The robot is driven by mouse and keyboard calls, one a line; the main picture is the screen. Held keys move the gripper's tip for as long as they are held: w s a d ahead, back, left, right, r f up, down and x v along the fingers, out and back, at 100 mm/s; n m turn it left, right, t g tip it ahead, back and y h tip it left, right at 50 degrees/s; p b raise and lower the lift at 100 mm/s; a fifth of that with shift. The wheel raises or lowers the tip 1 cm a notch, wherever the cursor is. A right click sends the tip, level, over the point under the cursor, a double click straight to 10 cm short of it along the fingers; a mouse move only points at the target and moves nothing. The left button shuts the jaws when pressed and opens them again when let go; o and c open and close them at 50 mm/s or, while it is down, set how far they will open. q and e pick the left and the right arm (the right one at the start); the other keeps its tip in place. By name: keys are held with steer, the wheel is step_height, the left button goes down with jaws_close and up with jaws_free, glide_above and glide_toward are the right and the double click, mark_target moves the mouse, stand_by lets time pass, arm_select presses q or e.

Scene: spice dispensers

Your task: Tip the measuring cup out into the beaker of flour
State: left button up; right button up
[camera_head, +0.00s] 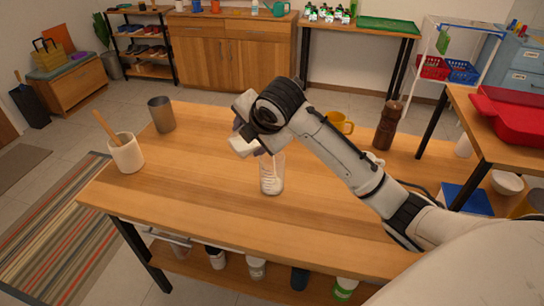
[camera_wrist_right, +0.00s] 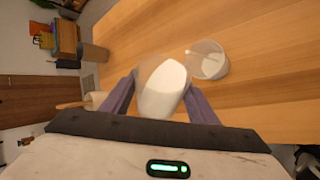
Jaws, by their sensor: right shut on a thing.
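The glass beaker (camera_head: 271,176) stands upright on the wooden table, with white markings on its side. In the right wrist view the beaker (camera_wrist_right: 208,62) is to the right of the held cup, and pale stuff shows inside. My right gripper (camera_wrist_right: 160,95) is shut on the measuring cup (camera_wrist_right: 163,88), which has a large white patch between the purple fingers. I cannot tell whether that patch is its contents. In the head view my right gripper (camera_head: 247,140) is above and just left of the beaker, and its own body hides the cup. My left gripper is not in view.
A white crock (camera_head: 126,154) with a wooden spoon and a grey metal cup (camera_head: 161,115) stand at the table's left. A yellow mug (camera_head: 339,123) and a brown pepper mill (camera_head: 386,126) stand behind my right arm. The table's (camera_head: 190,200) front left is clear.

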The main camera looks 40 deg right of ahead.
steer(key=shift+f+y, duration=0.15)
steer(key=shift+y, duration=0.15)
stand_by(0.5)
steer(key=shift+d+r+m+y, duration=0.15)
steer(key=shift+r+m+y, duration=0.1)
steer(key=shift+m+y, duration=0.3)
stand_by(1.2)
steer(key=shift+s+d+r+m+t+y, duration=0.1)
steer(key=shift+d+r+m+t+y, duration=0.1)
steer(key=shift+d+y, duration=0.2)
steer(key=shift+s+d+r+m+t+y, duration=0.1)
steer(key=shift+d+t+y, duration=0.15)
steer(key=shift+y, duration=0.2)
stand_by(1.1)
steer(key=shift+d+f+m+y+b, duration=0.3)
steer(key=shift+f+y, duration=0.2)
steer(key=shift+y, duration=0.1)
stand_by(0.9)
steer(key=shift+d+r+y, duration=0.1)
steer(key=shift+y, duration=0.4)
stand_by(0.4)
steer(key=shift+t, duration=0.25)
steer(key=h, duration=0.1)
steer(key=a+n+h, duration=0.1)
steer(key=shift+w+a+r+g+h+p, duration=0.15)
steer(key=shift+a+r+g+h+p, duration=0.15)
steer(key=shift+r+g+h, duration=0.1)
steer(key=shift+f, duration=0.2)
